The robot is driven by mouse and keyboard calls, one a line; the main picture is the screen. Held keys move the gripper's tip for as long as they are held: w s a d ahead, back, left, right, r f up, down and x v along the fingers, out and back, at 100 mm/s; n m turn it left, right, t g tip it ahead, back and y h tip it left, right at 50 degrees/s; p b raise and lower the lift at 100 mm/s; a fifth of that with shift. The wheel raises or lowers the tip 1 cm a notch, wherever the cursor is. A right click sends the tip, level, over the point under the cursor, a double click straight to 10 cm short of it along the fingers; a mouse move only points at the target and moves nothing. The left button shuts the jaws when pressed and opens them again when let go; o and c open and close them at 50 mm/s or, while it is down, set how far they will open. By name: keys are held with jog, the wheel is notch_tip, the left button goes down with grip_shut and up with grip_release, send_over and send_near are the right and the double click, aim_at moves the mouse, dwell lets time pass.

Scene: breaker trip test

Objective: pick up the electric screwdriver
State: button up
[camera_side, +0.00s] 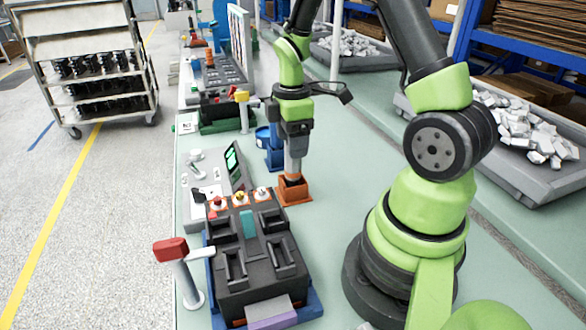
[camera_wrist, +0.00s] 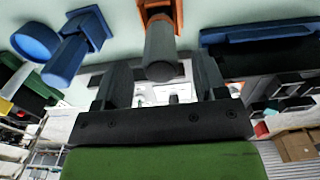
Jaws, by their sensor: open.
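The electric screwdriver (camera_side: 293,163) appears to be the grey cylinder standing upright in an orange holder (camera_side: 294,190) on the bench. In the wrist view the grey cylinder (camera_wrist: 160,52) shows between my fingers, with the orange holder (camera_wrist: 178,14) beyond it. My gripper (camera_side: 292,145) points down directly above the holder, around the screwdriver's upper part. It also shows in the wrist view (camera_wrist: 163,80), with its two fingers apart and one on each side of the cylinder. Gaps show beside the cylinder. Its top is partly hidden by my gripper in the side view.
A black test fixture (camera_side: 238,285) with colored buttons stands in front of the holder, with a red-topped clamp (camera_side: 183,272) at its left. A blue stand (camera_side: 272,158) is close behind the holder. A small screen (camera_side: 234,165) stands left. Bench space right of the holder is clear.

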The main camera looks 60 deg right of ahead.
notch_tip(320, 180, down, 4)
jog(key=shift+s+r, duration=0.1)
jog(key=shift+r, duration=0.1)
jog(key=shift+c, duration=0.2)
jog(key=c, duration=1)
jog(key=shift+o, duration=0.2)
jog(key=shift+r, duration=0.1)
notch_tip(320, 180, up, 9)
jog(key=shift+a+r, duration=0.1)
jog(key=shift+r, duration=0.1)
jog(key=w+a+r+n, duration=0.2)
jog(key=a+r+n, duration=0.4)
jog(key=a, duration=0.9)
notch_tip(320, 180, up, 3)
jog(key=shift+a+r, duration=0.2)
